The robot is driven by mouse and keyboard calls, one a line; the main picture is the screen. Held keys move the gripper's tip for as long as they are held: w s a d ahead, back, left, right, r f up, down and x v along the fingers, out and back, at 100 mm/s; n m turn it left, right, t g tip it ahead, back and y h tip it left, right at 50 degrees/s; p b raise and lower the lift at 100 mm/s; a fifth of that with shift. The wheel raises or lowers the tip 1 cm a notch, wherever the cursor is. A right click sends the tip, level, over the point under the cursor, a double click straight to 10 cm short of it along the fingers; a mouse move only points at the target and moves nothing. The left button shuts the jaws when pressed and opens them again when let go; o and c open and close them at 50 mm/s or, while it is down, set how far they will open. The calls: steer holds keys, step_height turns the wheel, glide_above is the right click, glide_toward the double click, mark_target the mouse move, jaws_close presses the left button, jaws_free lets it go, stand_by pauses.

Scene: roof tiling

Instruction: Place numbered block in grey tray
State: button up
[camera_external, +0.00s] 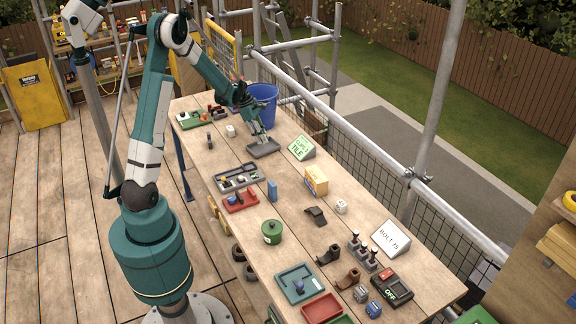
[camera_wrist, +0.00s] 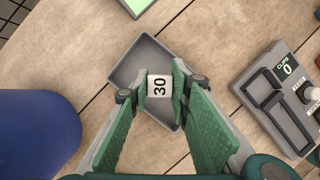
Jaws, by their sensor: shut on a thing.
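A white block marked 30 (camera_wrist: 160,85) is between the fingertips of my gripper (camera_wrist: 158,92) in the wrist view. My gripper is shut on it. Behind the block lies the shallow grey tray (camera_wrist: 123,73), and the block appears over the tray's middle. In the external view the same grey tray (camera_external: 264,152) lies on the far part of the table, with my gripper (camera_external: 262,139) right over it. The block is too small to make out there. I cannot tell whether it touches the tray floor.
A blue bucket (camera_external: 263,101) stands close behind my gripper and fills the left of the wrist view. A green-and-white sign (camera_external: 302,147) stands right of the tray. White blocks (camera_external: 231,131) and (camera_external: 341,206) sit apart on the table.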

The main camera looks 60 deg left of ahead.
steer(key=shift+f, duration=1.8)
steer(key=shift+f+b, duration=0.2)
steer(key=shift+b, duration=0.15)
steer(key=o, duration=0.9)
steer(key=shift+r, duration=0.25)
steer(key=p+v, duration=0.1)
steer(key=v, duration=1.1)
